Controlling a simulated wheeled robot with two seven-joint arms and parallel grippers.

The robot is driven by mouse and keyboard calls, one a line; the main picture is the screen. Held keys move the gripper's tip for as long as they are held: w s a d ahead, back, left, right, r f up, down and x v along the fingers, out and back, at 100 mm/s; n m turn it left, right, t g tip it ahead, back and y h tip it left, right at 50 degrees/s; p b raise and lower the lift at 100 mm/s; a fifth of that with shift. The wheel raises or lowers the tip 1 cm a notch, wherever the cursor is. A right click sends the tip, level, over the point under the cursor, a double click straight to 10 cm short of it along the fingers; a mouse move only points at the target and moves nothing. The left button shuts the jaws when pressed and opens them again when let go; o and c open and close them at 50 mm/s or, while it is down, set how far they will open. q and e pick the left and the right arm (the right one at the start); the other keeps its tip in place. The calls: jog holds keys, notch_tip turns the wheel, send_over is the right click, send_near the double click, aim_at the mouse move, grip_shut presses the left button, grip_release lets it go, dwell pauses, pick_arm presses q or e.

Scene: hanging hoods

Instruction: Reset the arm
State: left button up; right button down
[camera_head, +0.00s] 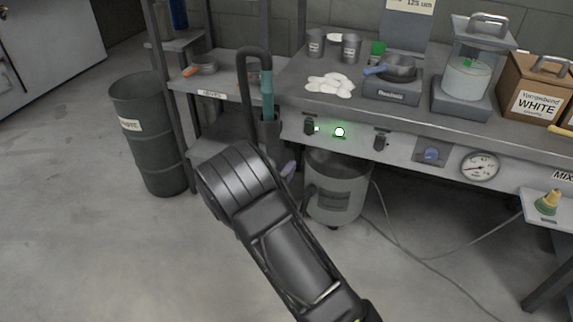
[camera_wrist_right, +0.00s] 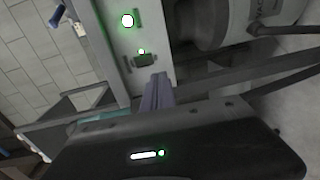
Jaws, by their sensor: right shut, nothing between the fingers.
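My right arm (camera_head: 290,255) comes in from the bottom of the head view and reaches up toward the front of the workbench. I cannot tell the exact gap to the panel. My left gripper is not in view.
The workbench (camera_head: 450,118) carries a pan on a burner (camera_head: 398,72), a glass-sided lantern-like device (camera_head: 468,75) and a box marked WHITE (camera_head: 535,90). A grey bin (camera_head: 338,190) stands under it. A barrel (camera_head: 150,130) stands at left. The floor at lower left is clear.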

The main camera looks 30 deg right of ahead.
dwell(0.3)
jog(key=a+f+m+y, duration=0.3)
jog(key=a+f+y, duration=0.25)
jog(key=f, duration=0.35)
jog(key=s+a+f+m+g+y, duration=0.55)
jog(key=s+a+f+y, duration=0.35)
jog(key=s+a+f, duration=1.05)
jog(key=s+a+r+g+y, duration=0.3)
jog(key=s+a+g+y, duration=0.1)
jog(key=s+a, duration=0.7)
notch_tip(320, 180, up, 17)
jog(key=p, duration=1.6)
jog(key=shift+w+d+p, duration=0.15)
jog(key=shift+w+p, duration=0.05)
jog(key=shift+p, duration=0.2)
